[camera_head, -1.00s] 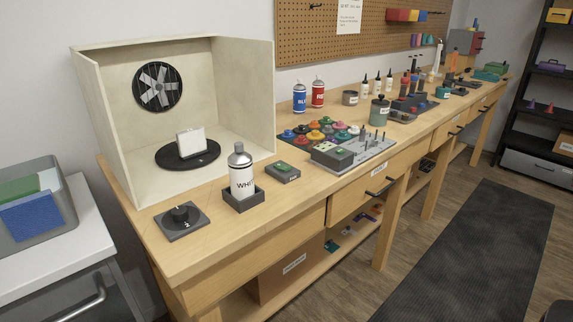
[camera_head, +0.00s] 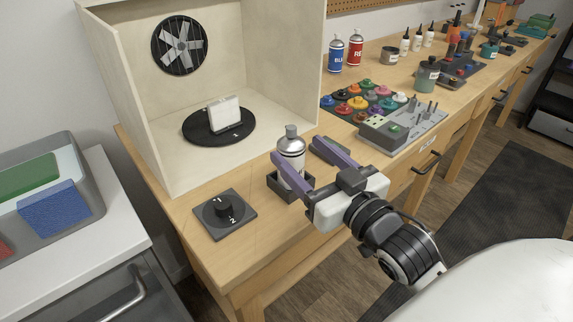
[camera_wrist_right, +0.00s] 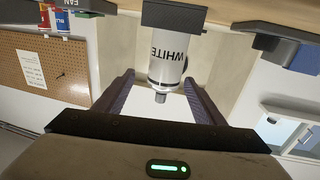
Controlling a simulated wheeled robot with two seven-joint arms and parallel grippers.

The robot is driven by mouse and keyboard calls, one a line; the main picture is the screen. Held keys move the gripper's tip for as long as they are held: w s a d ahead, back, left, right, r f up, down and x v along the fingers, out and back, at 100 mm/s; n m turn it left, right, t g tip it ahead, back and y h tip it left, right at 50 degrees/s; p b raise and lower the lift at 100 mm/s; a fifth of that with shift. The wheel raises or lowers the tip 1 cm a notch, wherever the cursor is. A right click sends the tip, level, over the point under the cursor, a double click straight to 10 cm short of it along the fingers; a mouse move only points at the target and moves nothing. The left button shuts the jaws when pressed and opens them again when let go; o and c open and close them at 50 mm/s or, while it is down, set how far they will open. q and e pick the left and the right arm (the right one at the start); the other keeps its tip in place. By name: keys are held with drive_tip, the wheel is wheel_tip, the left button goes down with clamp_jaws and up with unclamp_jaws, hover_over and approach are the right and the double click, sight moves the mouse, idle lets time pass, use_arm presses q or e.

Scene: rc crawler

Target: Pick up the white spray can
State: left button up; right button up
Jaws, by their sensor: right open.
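The white spray can (camera_head: 291,146) stands upright in a small dark square holder (camera_head: 275,183) on the workbench, in front of the spray booth. It has a grey cap and a white body, partly hidden by a finger in the head view. My right gripper (camera_head: 300,158) is open, its purple fingers pointing toward the can. In the right wrist view, which is upside down, the can (camera_wrist_right: 165,62) with its "WHITE" label shows between the two open fingers (camera_wrist_right: 158,88), with the cap nearest the palm. I see no contact. My left gripper is not in view.
The booth (camera_head: 290,110) holds a turntable with a white block behind. Colored pots (camera_head: 365,98) and a grey tool block (camera_head: 400,128) stand to the right. Blue (camera_head: 336,54) and red (camera_head: 355,50) cans stand farther back.

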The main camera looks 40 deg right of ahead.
sight(280, 140)
drive_tip(key=shift+w+f+b, duration=0.25)
drive_tip(key=shift+w+b, duration=0.55)
drive_tip(key=shift+w+r, duration=0.15)
drive_tip(key=shift+w, duration=0.15)
drive_tip(key=b, duration=0.1)
drive_tip(key=w+b, duration=0.1)
drive_tip(key=b, duration=0.1)
drive_tip(key=shift+w+f, duration=0.25)
drive_tip(key=shift+f, duration=0.05)
drive_tip(key=w, duration=0.2)
drive_tip(key=shift+w+a+r, duration=0.1)
drive_tip(key=shift+w+r, duration=0.05)
drive_tip(key=shift+w, duration=0.25)
drive_tip(key=shift+w+p, duration=0.3)
drive_tip(key=shift+w, duration=0.15)
drive_tip(key=shift+c, duration=0.9)
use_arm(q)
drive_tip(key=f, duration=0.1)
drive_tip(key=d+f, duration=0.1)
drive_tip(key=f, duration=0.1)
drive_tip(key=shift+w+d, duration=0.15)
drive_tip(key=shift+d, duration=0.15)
use_arm(e)
drive_tip(key=c, duration=1.1)
